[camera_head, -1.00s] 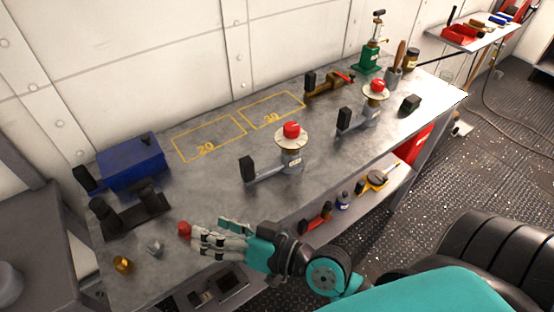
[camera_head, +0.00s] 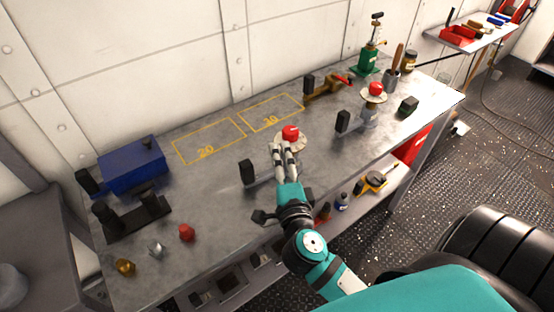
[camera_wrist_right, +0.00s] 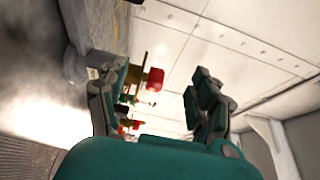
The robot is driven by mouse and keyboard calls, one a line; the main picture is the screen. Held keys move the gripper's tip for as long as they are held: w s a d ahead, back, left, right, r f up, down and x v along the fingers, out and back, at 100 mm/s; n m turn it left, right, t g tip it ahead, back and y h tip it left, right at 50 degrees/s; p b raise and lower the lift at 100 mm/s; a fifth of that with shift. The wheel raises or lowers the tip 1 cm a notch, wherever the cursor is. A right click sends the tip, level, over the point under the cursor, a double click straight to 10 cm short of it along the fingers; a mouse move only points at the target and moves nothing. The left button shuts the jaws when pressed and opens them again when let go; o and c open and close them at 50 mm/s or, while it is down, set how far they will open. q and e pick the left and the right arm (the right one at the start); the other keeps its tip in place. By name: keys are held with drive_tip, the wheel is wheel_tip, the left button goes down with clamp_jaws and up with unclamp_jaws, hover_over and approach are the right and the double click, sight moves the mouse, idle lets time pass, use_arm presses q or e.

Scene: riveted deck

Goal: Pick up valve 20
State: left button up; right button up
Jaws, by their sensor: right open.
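Two grey valves with red caps and pale round discs stand on the metal workbench (camera_head: 240,215). The nearer valve (camera_head: 290,133) is partly hidden behind my right gripper (camera_head: 283,152); the farther valve (camera_head: 373,97) is to its right. I cannot read which one is number 20. My right gripper is open, its fingers just in front of the nearer valve's disc. In the right wrist view a red cap (camera_wrist_right: 153,79) shows between the open fingers, with another red cap lower behind it. Contact cannot be told. My left gripper is out of view.
Yellow outlines marked 20 (camera_head: 207,142) and another number (camera_head: 270,114) lie empty at the back. A blue box (camera_head: 132,165) and small red, silver and brass parts are at the left. A green tool (camera_head: 368,60) stands at the far right.

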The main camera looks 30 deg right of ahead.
drive_tip(key=p+x, duration=0.1)
drive_tip(key=x, duration=1)
drive_tip(key=shift+d+f, duration=0.25)
drive_tip(key=shift+d, duration=0.2)
drive_tip(key=shift+c, duration=0.8)
drive_tip(key=shift+w, duration=0.1)
drive_tip(key=c, duration=1.1)
clamp_jaws()
drive_tip(key=shift+r, duration=0.15)
